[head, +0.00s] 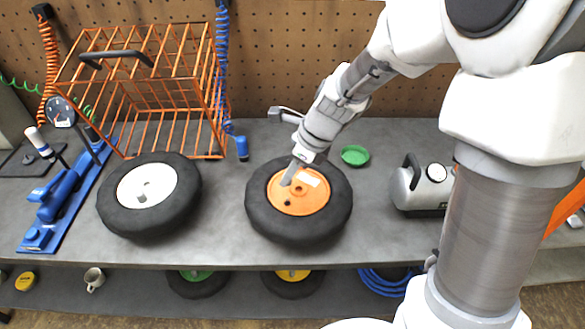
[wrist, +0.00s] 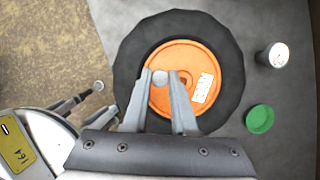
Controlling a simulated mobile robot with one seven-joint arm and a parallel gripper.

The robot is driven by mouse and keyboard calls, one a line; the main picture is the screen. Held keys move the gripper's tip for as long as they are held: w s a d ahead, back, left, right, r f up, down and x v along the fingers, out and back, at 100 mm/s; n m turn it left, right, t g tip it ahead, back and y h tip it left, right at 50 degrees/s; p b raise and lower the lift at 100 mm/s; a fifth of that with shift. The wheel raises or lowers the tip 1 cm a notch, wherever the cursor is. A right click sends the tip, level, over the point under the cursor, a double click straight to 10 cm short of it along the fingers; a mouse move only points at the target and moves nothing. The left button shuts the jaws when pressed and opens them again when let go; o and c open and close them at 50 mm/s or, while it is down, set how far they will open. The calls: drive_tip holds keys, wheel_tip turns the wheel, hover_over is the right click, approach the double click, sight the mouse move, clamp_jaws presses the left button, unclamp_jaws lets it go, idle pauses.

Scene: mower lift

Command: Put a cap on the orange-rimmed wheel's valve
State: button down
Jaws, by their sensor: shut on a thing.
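The orange-rimmed wheel (head: 318,191) lies flat on the grey bench, with a black tyre and a pale label on its rim. It fills the middle of the wrist view (wrist: 190,55). My gripper (head: 287,180) is over the left part of the orange rim. In the wrist view my gripper (wrist: 161,76) points at the rim, its fingers closed on a small round grey piece (wrist: 160,77), which looks like a cap. I cannot tell whether this piece touches the valve. The valve is not clearly visible.
A green dish (head: 355,155) stands behind the wheel to the right. A white-rimmed wheel (head: 148,187) and an orange wire cage (head: 145,85) are to the left. A silver compressor (head: 425,187) is at right. More wheels lie on the lower shelf (head: 230,306).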

sight(286, 199)
drive_tip(key=shift+f+b, duration=1.75)
drive_tip(key=shift+f, duration=0.7)
drive_tip(key=shift+f+b, duration=0.55)
drive_tip(key=shift+f, duration=0.65)
idle(0.9)
drive_tip(key=c, duration=0.6)
unclamp_jaws()
drive_tip(key=shift+c, duration=0.2)
drive_tip(key=shift+o, duration=0.3)
drive_tip(key=shift+s, duration=0.1)
drive_tip(key=shift+o, duration=0.5)
